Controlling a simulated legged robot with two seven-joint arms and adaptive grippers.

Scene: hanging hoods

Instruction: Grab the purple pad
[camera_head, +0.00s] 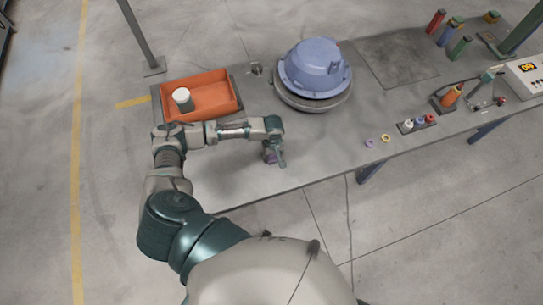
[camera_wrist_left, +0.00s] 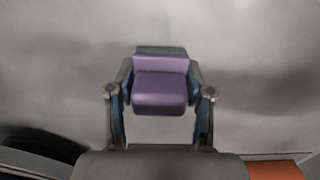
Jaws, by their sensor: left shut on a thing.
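The purple pad (camera_wrist_left: 160,88) sits between the two fingers of my left gripper (camera_wrist_left: 160,100) in the left wrist view, with a finger against each side. It is a blocky purple piece with a step across it. In the head view my left gripper (camera_head: 275,156) points down over the near part of the table, and a bit of the purple pad (camera_head: 270,157) shows beside its fingers. The gripper is shut on the pad. Whether the pad touches the table is hard to tell. My right gripper is not in view.
An orange tray (camera_head: 226,99) with a white cylinder (camera_head: 183,99) stands on the grey table behind my left forearm. A blue hood (camera_head: 316,67) sits on a round base behind the gripper. Small rings (camera_head: 370,142), spools and a display box (camera_head: 526,74) are to the right.

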